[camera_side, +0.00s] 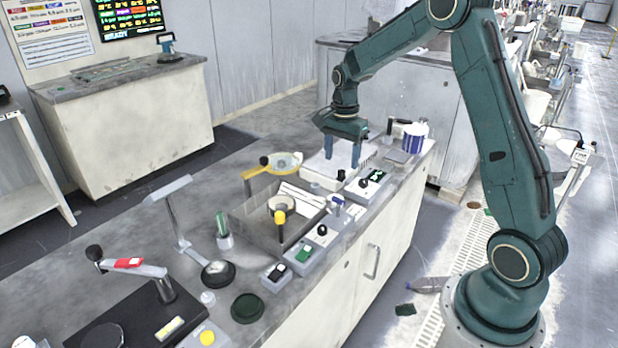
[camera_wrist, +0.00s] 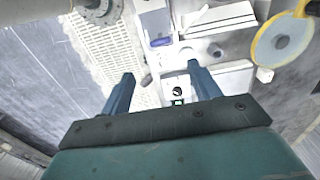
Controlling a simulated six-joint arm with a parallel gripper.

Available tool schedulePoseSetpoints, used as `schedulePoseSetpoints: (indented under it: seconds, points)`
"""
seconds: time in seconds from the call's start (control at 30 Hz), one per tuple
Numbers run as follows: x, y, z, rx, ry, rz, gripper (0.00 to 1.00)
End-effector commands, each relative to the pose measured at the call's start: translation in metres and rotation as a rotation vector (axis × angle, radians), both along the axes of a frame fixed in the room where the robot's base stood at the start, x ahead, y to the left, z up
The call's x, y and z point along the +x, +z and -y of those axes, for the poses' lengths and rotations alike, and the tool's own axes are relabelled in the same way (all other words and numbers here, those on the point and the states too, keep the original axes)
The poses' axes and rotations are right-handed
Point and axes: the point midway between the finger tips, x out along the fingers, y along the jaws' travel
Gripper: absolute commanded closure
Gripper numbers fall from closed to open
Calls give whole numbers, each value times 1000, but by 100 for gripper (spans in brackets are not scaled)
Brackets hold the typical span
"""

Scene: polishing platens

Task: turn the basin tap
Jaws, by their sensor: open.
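A grey rectangular basin (camera_side: 250,230) is set in the bench top in the side view. A small white fitting with a blue top (camera_side: 337,203) stands at its right edge and looks like the tap, though I cannot be sure. A similar blue-fronted part (camera_wrist: 160,42) shows at upper middle in the wrist view. My gripper (camera_side: 342,162) is open and empty, pointing down above the far end of the bench, behind and apart from the blue-topped fitting.
A white tray (camera_side: 317,168) lies below my gripper. A box with a black knob and green display (camera_side: 370,180) is close by on the right. Knob and switch boxes line the front edge. A blue-white container (camera_side: 415,137) is at the far end.

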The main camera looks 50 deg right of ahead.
Motion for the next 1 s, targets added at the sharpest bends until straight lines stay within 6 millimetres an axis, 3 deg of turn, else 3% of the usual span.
schedulePoseSetpoints:
  seconds: [0.7,1.0]
  points:
    - [-1,-99,-1,1,1,-2,38]
    - [0,-125,0,0,1,0,38]
